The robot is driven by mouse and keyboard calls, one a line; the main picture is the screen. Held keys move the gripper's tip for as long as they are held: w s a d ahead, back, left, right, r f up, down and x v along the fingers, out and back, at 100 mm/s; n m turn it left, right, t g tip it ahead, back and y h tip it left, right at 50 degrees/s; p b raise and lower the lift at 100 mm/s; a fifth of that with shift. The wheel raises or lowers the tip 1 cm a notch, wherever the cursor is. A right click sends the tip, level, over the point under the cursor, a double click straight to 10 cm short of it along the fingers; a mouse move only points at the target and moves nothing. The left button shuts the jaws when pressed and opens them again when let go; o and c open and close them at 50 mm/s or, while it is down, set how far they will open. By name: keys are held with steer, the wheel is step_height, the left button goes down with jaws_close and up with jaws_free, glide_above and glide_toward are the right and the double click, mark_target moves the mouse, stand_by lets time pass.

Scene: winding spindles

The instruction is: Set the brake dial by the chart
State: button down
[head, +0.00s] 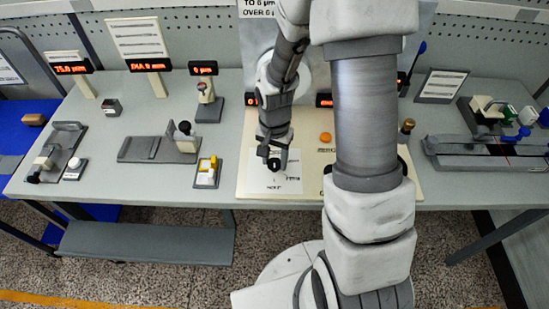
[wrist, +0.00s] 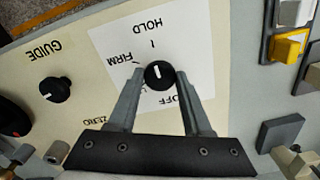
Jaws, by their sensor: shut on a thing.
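The brake dial (wrist: 159,75) is a small black knob with a white line, on a white label card (wrist: 195,45) with the words HOLD, FIRM and OFF. Part of the lettering is hidden by my fingers. Its white line runs nearly upright in the wrist view, roughly towards the HOLD side. My gripper (wrist: 157,80) is shut on this dial, one finger on each side; in the head view it (head: 275,160) is down at the card (head: 275,178). A chart (head: 257,10) at the back shows "TO 6 µm" and "OVER 6 µm"; my arm hides much of it.
A second black knob marked GUIDE (wrist: 55,90) sits on the same cream panel (head: 425,182). An orange button (head: 325,137) is right of my gripper. A yellow-and-white block (head: 206,172) and gauge stands (head: 160,148) stand to the left, a slide rail (head: 490,150) to the right.

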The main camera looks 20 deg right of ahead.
mark_target(274, 162)
steer(key=n, duration=1.1)
stand_by(0.3)
steer(key=shift+n, duration=0.4)
steer(key=shift+c, duration=1.7)
jaws_free()
step_height(274, 162, up, 18)
steer(key=p, duration=0.2)
steer(key=shift+f, duration=0.25)
